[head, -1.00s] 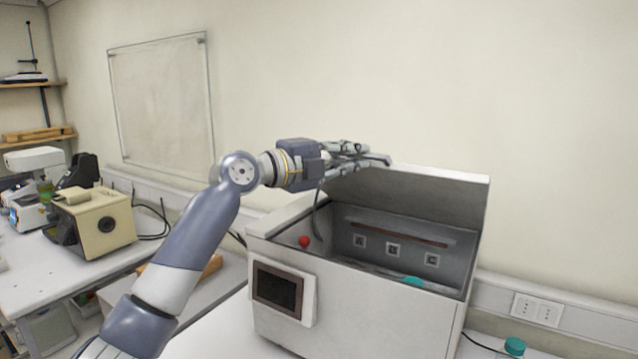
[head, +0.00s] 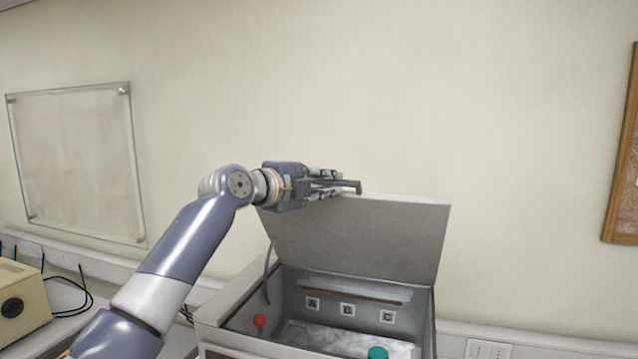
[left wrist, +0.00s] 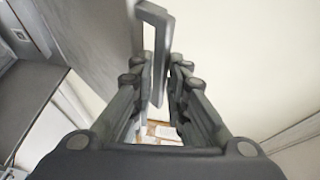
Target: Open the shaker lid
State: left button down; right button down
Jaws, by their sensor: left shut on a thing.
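The shaker (head: 225,310) is a light grey box below the middle of the head view. Its grey lid (head: 360,240) stands raised at the back, with the inner face showing. My left gripper (head: 338,186) is at the lid's upper left edge, shut on the dark lid handle (head: 350,187). In the left wrist view, the handle (left wrist: 160,60) lies between the fingers (left wrist: 158,78), beside the lid (left wrist: 95,35). Inside the shaker, labels A, B and C (head: 347,310) and a teal cap (head: 377,353) show. My right gripper is out of view.
A red knob (head: 259,320) sits at the shaker's left inside. A beige device (head: 22,302) stands on the bench at far left. A clear board (head: 78,165) and a brown-framed board (head: 622,150) hang on the wall. The wall behind the lid is bare.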

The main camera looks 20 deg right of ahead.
pick_arm(q)
jog(key=shift+r, duration=0.1)
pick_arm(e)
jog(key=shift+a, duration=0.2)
pick_arm(q)
jog(key=c, duration=1.8)
grip_release()
jog(key=shift+c, duration=0.2)
jog(key=shift+o, duration=0.7)
jog(key=shift+s+a, duration=0.1)
jog(key=shift+a, duration=0.1)
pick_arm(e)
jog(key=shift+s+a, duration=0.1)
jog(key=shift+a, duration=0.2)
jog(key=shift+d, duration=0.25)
pick_arm(q)
jog(key=shift+a, duration=0.1)
jog(key=shift+s+a, duration=0.15)
jog(key=shift+s, duration=0.05)
jog(key=v, duration=1.1)
jog(key=shift+a, duration=0.2)
jog(key=shift+r, duration=0.1)
